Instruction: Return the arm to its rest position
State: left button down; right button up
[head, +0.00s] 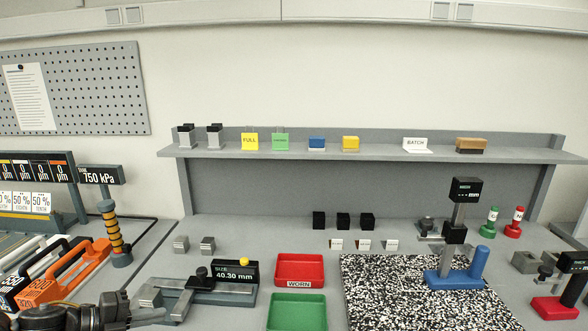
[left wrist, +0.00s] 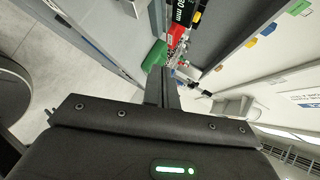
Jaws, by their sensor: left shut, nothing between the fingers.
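My left gripper (head: 125,315) is at the bottom left of the head view, in front of the grey measuring fixture with the 40.30 mm display (head: 235,272). In the left wrist view its two fingers (left wrist: 162,85) are shut together with nothing between them. The fingers appear apart from the bench items beyond them. My right gripper does not show in either view.
A red tray labelled WORN (head: 299,284) and a green tray (head: 297,312) lie right of the fixture. A speckled mat (head: 400,300) carries a blue-based gauge (head: 460,268). A shelf (head: 370,155) spans the back.

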pick_arm(q)
jog(key=s+d+f+n+t+y, duration=0.1)
jog(key=s+d+f+n+y, duration=0.2)
jog(key=f+n, duration=0.35)
jog(key=s+d+f+n+t+y, duration=0.2)
jog(key=s+d+f+n+y, duration=0.15)
jog(key=f+n, duration=0.3)
jog(key=s+d+f+n+g+y, duration=0.15)
jog(key=s+f+n+g, duration=0.35)
jog(key=s, duration=0.5)
jog(key=s+d+f+n+g+y, duration=0.1)
jog(key=s+f+n+g+y, duration=0.15)
jog(key=s+n, duration=0.55)
notch_tip(320, 180, down, 32)
jog(key=s+m+g+b, duration=0.2)
jog(key=s+b, duration=0.1)
jog(key=b, duration=0.2)
jog(key=s+a+f+b, duration=0.2)
jog(key=s+f, duration=0.6)
jog(key=f, duration=0.1)
jog(key=s+a+f+g+b, duration=0.1)
jog(key=s+a+f, duration=0.1)
jog(key=s+f, duration=0.5)
notch_tip(320, 180, down, 3)
jog(key=shift+s+a+f+b, duration=0.1)
jog(key=shift+s+a+b, duration=0.2)
jog(key=shift+s+b, duration=0.1)
